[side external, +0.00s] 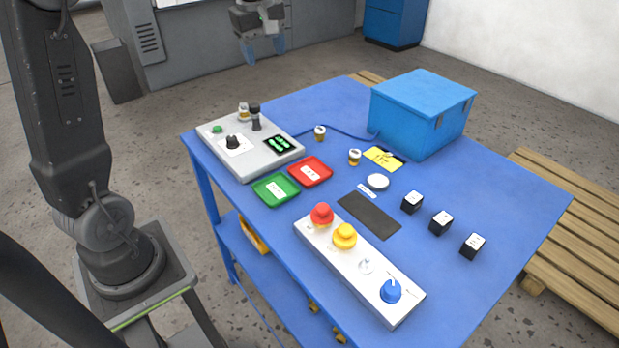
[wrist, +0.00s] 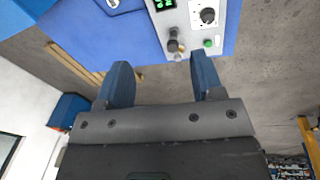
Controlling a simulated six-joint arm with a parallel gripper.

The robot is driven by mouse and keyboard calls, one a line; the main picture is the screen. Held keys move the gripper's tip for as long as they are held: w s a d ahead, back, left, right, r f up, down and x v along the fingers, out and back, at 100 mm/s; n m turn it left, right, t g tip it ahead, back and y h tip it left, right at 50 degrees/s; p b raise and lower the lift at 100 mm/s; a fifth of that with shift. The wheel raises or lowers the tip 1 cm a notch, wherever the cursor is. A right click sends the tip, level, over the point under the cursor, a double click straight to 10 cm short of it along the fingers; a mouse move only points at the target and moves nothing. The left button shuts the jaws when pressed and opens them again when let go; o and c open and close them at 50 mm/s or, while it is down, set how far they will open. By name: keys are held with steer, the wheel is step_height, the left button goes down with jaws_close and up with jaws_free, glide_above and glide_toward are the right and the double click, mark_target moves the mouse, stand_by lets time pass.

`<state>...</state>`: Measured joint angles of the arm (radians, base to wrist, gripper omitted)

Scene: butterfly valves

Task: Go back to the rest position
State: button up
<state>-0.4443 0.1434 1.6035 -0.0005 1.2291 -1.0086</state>
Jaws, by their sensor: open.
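My gripper (side external: 263,47) is at the top of the side external view, above the floor beyond the table's far left corner. Its two blue fingers are apart with nothing between them; they also show in the wrist view (wrist: 160,84). The gripper is clear of the table and touches nothing. The blue table (side external: 480,180) holds a grey control box (side external: 215,140) with a black knob, a black lever, a green button and a green-lit display. Part of this box shows at the top of the wrist view (wrist: 182,30). No butterfly valves can be made out.
A blue lidded box (side external: 410,110) stands at the table's back. Green (side external: 276,190) and red (side external: 311,171) trays, a white button panel (side external: 360,265) and several black cubes (side external: 441,222) are on the table. A wooden pallet (side external: 580,250) lies to the right. A grey cabinet (side external: 200,50) stands behind.

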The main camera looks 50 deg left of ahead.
steer(key=s+d+f+m+t, duration=0.2)
steer(key=s+d+m, duration=0.6)
steer(key=s+d, duration=0.1)
steer(key=s+d+f+m+t, duration=0.2)
steer(key=s+d+m, duration=0.6)
steer(key=s, duration=0.3)
steer(key=shift+d+f+m+h, duration=0.15)
steer(key=shift+d+m+h, duration=0.2)
steer(key=shift+d, duration=0.45)
steer(key=shift+w, duration=0.1)
steer(key=shift+c, duration=0.2)
